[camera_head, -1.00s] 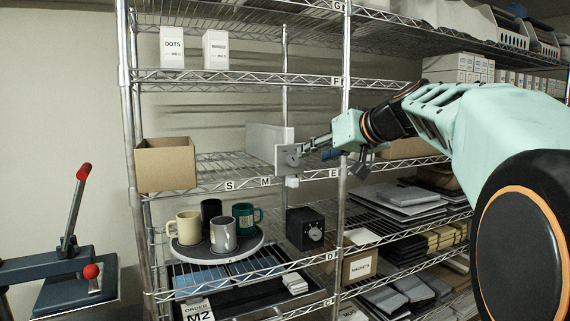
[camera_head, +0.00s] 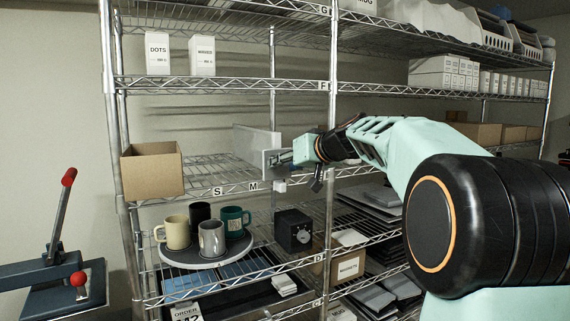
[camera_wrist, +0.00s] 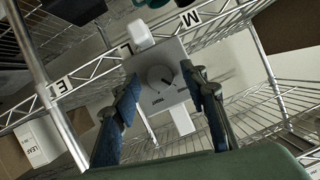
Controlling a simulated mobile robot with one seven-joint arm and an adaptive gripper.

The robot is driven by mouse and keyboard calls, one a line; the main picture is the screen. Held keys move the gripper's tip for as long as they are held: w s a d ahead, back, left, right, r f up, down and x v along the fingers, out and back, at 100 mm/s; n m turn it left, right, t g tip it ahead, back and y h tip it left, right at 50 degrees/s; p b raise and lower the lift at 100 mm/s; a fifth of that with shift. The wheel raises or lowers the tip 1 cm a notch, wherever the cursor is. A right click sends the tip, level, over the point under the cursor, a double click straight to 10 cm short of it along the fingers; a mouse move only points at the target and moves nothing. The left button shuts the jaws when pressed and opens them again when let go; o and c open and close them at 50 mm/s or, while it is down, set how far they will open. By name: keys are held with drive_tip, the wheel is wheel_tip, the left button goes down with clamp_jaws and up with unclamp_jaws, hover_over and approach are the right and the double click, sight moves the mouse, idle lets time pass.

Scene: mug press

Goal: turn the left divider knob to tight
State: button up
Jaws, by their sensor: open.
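The divider (camera_head: 256,142) is a pale panel standing on the shelf marked S and M, with a grey front plate (camera_head: 271,165). In the wrist view its round grey knob (camera_wrist: 160,77) faces me, with a dark pointer mark and small printed words around it, too small to read surely. My gripper (camera_wrist: 166,82) is open, with one blue-padded finger on each side of the knob and a gap visible on both sides. In the head view my gripper (camera_head: 284,160) is at the plate and hides the knob.
A cardboard box (camera_head: 152,171) stands left on the same shelf. Below are several mugs (camera_head: 211,238) on a round tray (camera_head: 190,255) and a dark box with a dial (camera_head: 293,230). The shelf's front rail (camera_head: 235,189) runs below my gripper. A lever press (camera_head: 62,262) stands at left.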

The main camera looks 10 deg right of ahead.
clamp_jaws()
idle(0.3)
drive_tip(key=shift+f+b, duration=0.1)
drive_tip(key=shift+b, duration=0.2)
drive_tip(key=shift+d+f+m+y+b, duration=0.15)
drive_tip(key=shift+m+y+b, duration=0.55)
drive_tip(key=shift+m+b, duration=0.4)
drive_tip(key=m+y+b, duration=0.2)
drive_tip(key=m, duration=0.1)
drive_tip(key=shift+w+d+f, duration=0.1)
drive_tip(key=shift+f, duration=0.05)
drive_tip(key=m+y+b, duration=0.1)
drive_tip(key=m+b, duration=0.1)
drive_tip(key=m, duration=0.1)
drive_tip(key=shift+m+y, duration=0.3)
drive_tip(key=shift+m+t+y+b, duration=0.3)
drive_tip(key=shift+m+b, duration=0.4)
drive_tip(key=shift+b, duration=0.05)
drive_tip(key=shift+m, duration=0.3)
